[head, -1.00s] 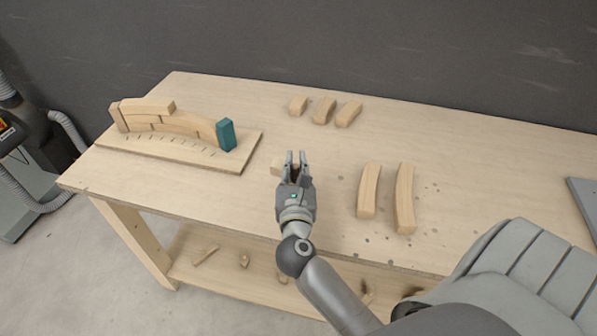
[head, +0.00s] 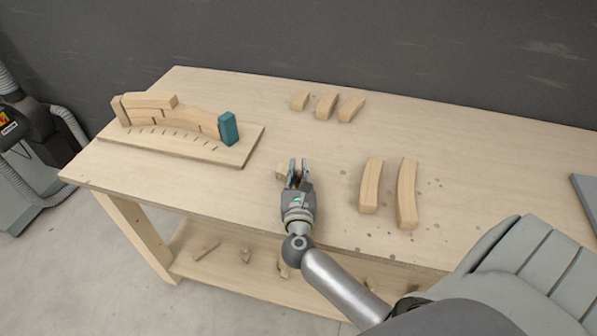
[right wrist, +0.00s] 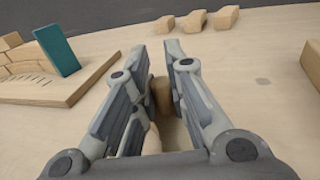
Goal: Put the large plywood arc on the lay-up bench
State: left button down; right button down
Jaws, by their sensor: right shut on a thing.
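My right gripper (head: 298,166) is low over the front middle of the lay-up bench (head: 230,187). It is shut on a pale plywood arc (head: 280,171), which shows just left of the fingers in the head view. In the right wrist view the arc (right wrist: 161,95) sits between the two fingers. Most of it is hidden by the gripper, so I cannot tell its full length or whether it touches the bench. Two long curved arcs (head: 371,186) and (head: 406,194) lie to the right of the gripper. My left gripper is not in view.
A board (head: 232,155) at the left bears stacked curved pieces (head: 150,101) and a teal block (head: 228,128). Three short wooden pieces (head: 325,105) lie at the back. A lower shelf (head: 225,272) holds scraps. The bench between gripper and back pieces is clear.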

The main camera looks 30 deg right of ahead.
jog(key=shift+f, duration=0.15)
jog(key=c, duration=1.5)
grip_release()
jog(key=shift+o, duration=0.2)
jog(key=b+v, duration=0.3)
jog(key=v, duration=0.8)
jog(key=shift+b, duration=0.35)
jog(key=shift+s+a, duration=0.3)
jog(key=shift+s, duration=0.1)
jog(key=shift+a+r, duration=0.1)
jog(key=shift+r, duration=0.15)
